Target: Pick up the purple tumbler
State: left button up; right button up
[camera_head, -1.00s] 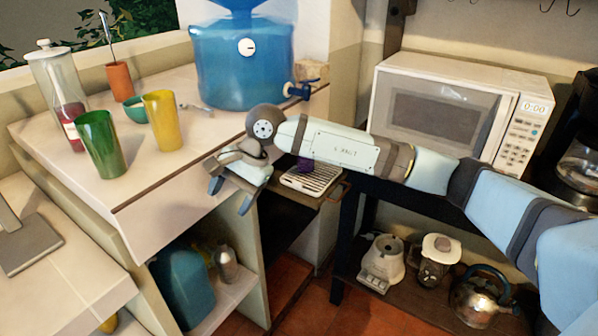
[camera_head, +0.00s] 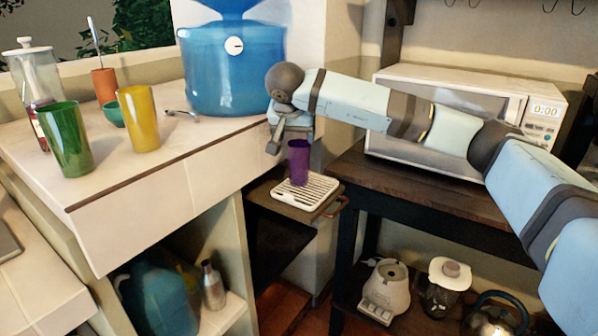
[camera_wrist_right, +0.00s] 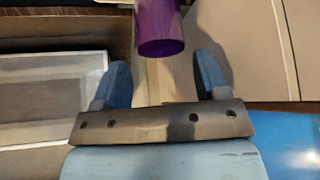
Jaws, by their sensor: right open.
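The purple tumbler (camera_head: 299,163) stands upright on a small white slatted drip tray beside the counter. My right gripper (camera_head: 275,146) is above and slightly left of the tumbler in the head view, pointing down. In the right wrist view the tumbler (camera_wrist_right: 159,28) shows at the top, beyond the fingers and roughly centred between them. The right gripper (camera_wrist_right: 164,82) is open and empty there, its two blue fingers apart. My left gripper is not in view.
The drip tray (camera_head: 312,191) sits on a small brown shelf. The blue water dispenser (camera_head: 232,75) stands behind left, and a microwave (camera_head: 450,115) stands right. Yellow (camera_head: 139,120) and green (camera_head: 66,140) tumblers stand on the left counter.

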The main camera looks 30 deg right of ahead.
aim_at(299, 151)
jog(key=x, duration=0.2)
jog(key=shift+d+f+b, duration=0.1)
jog(key=shift+f+b, duration=0.25)
jog(key=shift+f, duration=0.05)
jog(key=b+x, duration=0.1)
jog(key=x, duration=0.2)
jog(key=shift+f+b, duration=0.3)
jog(key=shift+f, duration=0.15)
jog(key=shift+w+d+f, duration=0.25)
jog(key=shift+f, duration=0.1)
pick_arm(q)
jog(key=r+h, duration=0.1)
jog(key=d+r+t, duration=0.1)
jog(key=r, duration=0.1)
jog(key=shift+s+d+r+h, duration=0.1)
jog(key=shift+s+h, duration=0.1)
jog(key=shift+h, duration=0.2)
pick_arm(e)
jog(key=shift+r, duration=0.1)
jog(key=shift+c, duration=0.4)
jog(key=c, duration=0.8)
jog(key=shift+o, duration=0.2)
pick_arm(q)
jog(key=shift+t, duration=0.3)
pick_arm(e)
jog(key=shift+r, duration=0.15)
